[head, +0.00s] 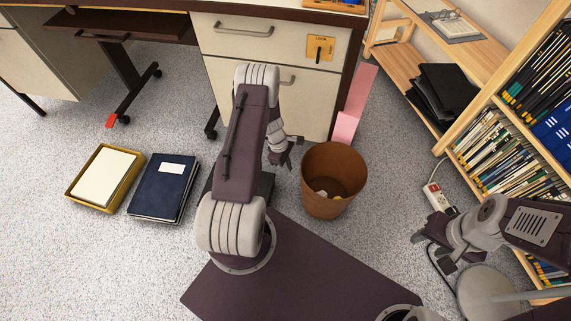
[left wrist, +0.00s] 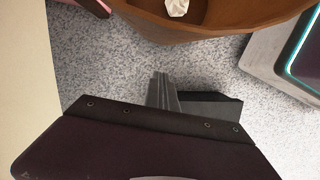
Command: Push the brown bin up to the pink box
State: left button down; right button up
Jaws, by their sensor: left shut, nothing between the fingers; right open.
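The brown bin (head: 323,204) stands upright on the floor with crumpled paper inside. It also shows along the top of the left wrist view (left wrist: 225,22). The pink box (head: 346,126) stands behind the bin, against the drawer cabinet's right side; a pink corner shows at the top left of the left wrist view (left wrist: 97,6). Floor shows between box and bin. My left gripper (head: 289,160) is shut and empty, low beside the bin's left side, with a small gap in the left wrist view (left wrist: 164,84). My right gripper (head: 432,254) is open and empty at the right.
The drawer cabinet (head: 305,95) stands behind. A wooden bookshelf (head: 448,140) is at the right, with a white power strip (head: 436,198) on the floor. A yellow tray (head: 77,193) and a dark blue binder (head: 155,196) lie at the left.

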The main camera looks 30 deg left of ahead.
pick_arm(q)
jog(key=d, duration=0.1)
jog(key=d+f+b, duration=0.1)
jog(key=d, duration=0.1)
jog(key=d+b, duration=0.1)
jog(key=shift+w+d+f, duration=0.2)
jog(key=shift+w+f, duration=0.1)
jog(key=shift+w, duration=0.1)
pick_arm(e)
notch_tip(320, 180, down, 4)
jog(key=shift+r, duration=0.15)
pick_arm(q)
jog(key=shift+w+d, duration=0.15)
jog(key=shift+d, duration=0.85)
pick_arm(e)
jog(key=shift+r, duration=0.45)
pick_arm(q)
jog(key=shift+a, duration=0.1)
